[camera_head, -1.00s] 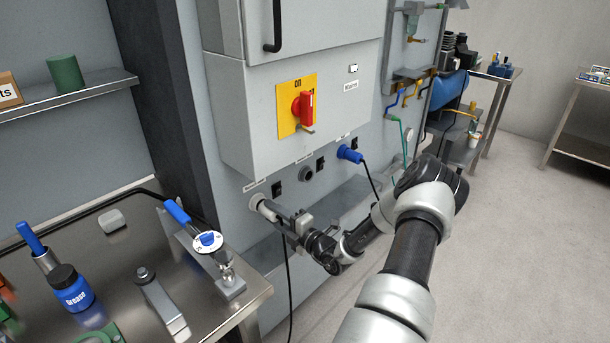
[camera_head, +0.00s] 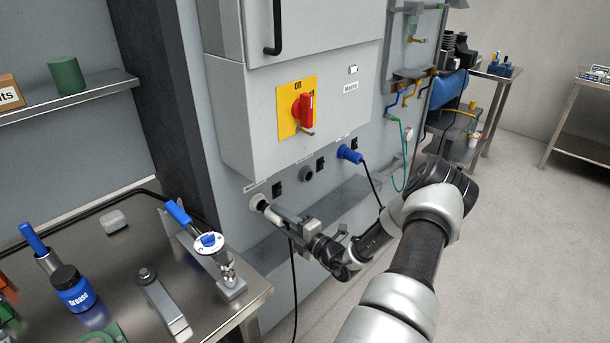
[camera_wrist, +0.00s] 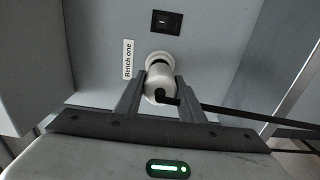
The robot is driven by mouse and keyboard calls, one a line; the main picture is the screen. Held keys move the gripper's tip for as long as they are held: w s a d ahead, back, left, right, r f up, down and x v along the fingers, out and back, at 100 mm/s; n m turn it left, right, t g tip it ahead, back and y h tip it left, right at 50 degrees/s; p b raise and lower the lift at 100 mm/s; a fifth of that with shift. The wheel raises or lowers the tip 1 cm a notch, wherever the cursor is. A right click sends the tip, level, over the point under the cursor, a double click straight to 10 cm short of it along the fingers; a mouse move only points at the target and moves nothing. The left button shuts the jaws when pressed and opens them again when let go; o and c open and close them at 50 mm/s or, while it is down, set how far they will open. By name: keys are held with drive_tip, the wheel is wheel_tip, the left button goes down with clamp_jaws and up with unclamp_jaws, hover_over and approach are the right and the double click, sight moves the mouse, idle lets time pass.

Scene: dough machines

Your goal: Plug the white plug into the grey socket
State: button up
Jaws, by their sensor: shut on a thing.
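My gripper (camera_head: 283,221) is shut on the white plug (camera_head: 272,214), seen in the wrist view (camera_wrist: 159,76) between the two fingers. The plug faces a pale round socket (camera_head: 257,201) on the cabinet wall, labelled "Bench one" in the wrist view. A dark gap shows between plug and socket rim; I cannot tell whether the plug's tip is still inside. The plug's black cable (camera_head: 292,270) hangs below. The grey socket (camera_head: 306,174) is the middle one of the row, to the right of my gripper, and looks empty.
A blue plug (camera_head: 349,154) with a cable sits in the right socket. Small black switches (camera_head: 277,188) are beside the sockets. A grey ledge (camera_head: 345,204) runs below the row. A steel bench (camera_head: 130,249) with a blue-handled clamp (camera_head: 178,212) stands at left.

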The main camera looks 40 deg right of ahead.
drive_tip(key=s+p, duration=0.1)
drive_tip(key=s, duration=0.5)
drive_tip(key=shift+d+p, duration=0.4)
drive_tip(key=shift+d, duration=0.05)
